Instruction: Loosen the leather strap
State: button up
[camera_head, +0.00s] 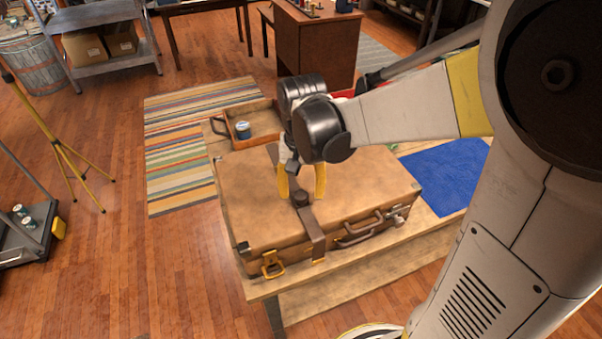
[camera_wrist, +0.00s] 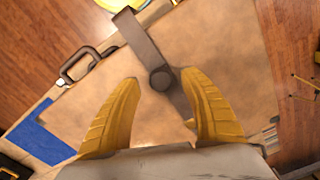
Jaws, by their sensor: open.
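A tan suitcase (camera_head: 240,205) lies flat on a wooden table. A dark brown leather strap (camera_head: 311,228) runs across its lid and down the front side, with a round dark knob (camera_head: 299,199) on it. In the wrist view the strap (camera_wrist: 143,42) crosses the lid with the knob (camera_wrist: 161,79) ahead of my fingertips. My gripper (camera_head: 302,195) is open and empty, pointing down above the lid by the knob. In the wrist view its yellow fingers (camera_wrist: 160,80) are spread apart on either side of the strap. Whether they touch the lid I cannot tell.
A brass latch (camera_head: 271,264) and a brown handle (camera_head: 358,228) are on the suitcase's front. A blue cloth (camera_head: 440,176) lies right of it. An open wooden tray (camera_head: 262,112) holding a tin (camera_head: 243,130) stands behind. A yellow tripod (camera_head: 72,160) stands on the left floor.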

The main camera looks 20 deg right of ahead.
notch_tip(320, 180, up, 10)
jog(key=shift+r, duration=0.15)
jog(key=shift+s, duration=0.1)
dwell(0.6)
jog(key=s+f+n+t+b, duration=0.1)
jog(key=s+f+n+t, duration=0.1)
jog(key=s+n+t, duration=0.2)
jog(key=shift+s+n+t, duration=0.3)
jog(key=shift+s+t, duration=1.3)
jog(key=shift+s, duration=0.75)
